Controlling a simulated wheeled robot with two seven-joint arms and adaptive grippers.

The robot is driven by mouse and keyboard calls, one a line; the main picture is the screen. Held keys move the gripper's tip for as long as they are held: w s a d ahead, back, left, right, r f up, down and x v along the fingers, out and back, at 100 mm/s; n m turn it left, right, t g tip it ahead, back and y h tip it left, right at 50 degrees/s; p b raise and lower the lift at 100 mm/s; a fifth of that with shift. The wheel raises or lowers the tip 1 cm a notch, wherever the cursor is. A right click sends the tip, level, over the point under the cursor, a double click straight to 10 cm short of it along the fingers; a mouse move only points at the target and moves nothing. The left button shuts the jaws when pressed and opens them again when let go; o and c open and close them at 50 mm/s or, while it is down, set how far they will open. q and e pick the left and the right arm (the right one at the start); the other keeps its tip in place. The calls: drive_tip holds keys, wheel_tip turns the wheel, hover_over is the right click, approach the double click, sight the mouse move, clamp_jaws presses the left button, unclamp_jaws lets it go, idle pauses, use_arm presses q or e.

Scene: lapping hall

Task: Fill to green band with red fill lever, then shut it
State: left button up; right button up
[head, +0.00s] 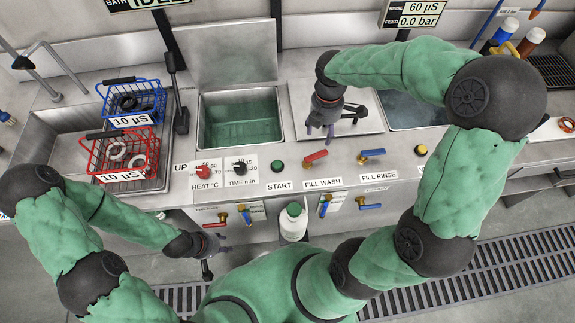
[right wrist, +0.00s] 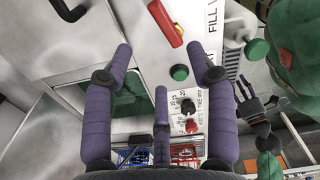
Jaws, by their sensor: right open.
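The red fill lever (head: 315,157), above the FILL WASH label, lies roughly sideways on the bench's front ledge; it also shows at the top of the right wrist view (right wrist: 165,22). The open tank (head: 240,132) left of it has a green-tinted interior; I cannot make out a green band or the exact level. My right gripper (head: 320,132) hangs just above and behind the red lever, apart from it. Its purple fingers (right wrist: 161,52) are spread and empty. My left gripper (head: 222,245) is low in front of the bench; its finger state is unclear.
A blue lever (head: 371,153) sits right of the red one. A green START button (head: 277,165) and two knobs (head: 204,172) are to the left. Blue (head: 128,100) and red (head: 122,153) baskets stand far left. A handled lid (head: 318,92) lies behind my right gripper.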

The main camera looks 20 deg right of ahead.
sight(317, 153)
use_arm(q)
wheel_tip(317, 153, down, 3)
drive_tip(key=b, duration=0.3)
drive_tip(key=shift+b, duration=0.3)
use_arm(e)
wheel_tip(317, 153, down, 11)
drive_tip(key=shift+a+f, duration=0.1)
drive_tip(key=shift+a, duration=0.05)
use_arm(q)
drive_tip(key=shift+r, duration=0.1)
use_arm(e)
clamp_jaws()
